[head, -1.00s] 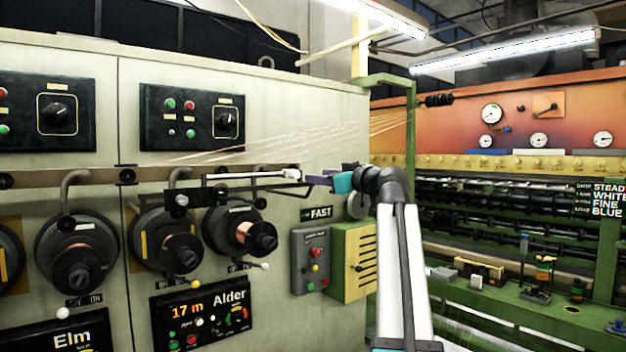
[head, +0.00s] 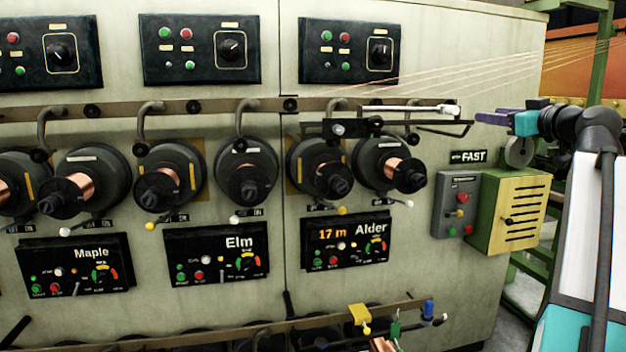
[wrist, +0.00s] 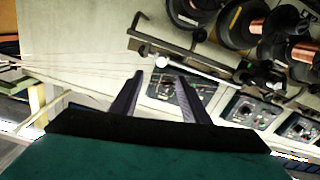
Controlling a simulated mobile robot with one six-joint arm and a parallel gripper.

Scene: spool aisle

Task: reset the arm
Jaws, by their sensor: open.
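My gripper (head: 492,117) is at the right end of the white-tipped rod on the bracket in the head view. Its two dark fingers stand apart with nothing between them in the wrist view (wrist: 155,95). My arm reaches in from the right side of the head view, with its wrist at the level of the rail. The white rod (head: 420,110) with its round end lies just beyond the fingertips in the wrist view (wrist: 185,67). I cannot tell whether the fingers touch it.
Spools on the machine front include the Alder pair (head: 405,172). The Alder panel (head: 345,240) reads 17 m. A grey button box (head: 457,205) and a yellow vented box (head: 511,212) sit below my gripper. Thin wires (head: 480,75) run above it. A lower rail (head: 300,328) crosses the front.

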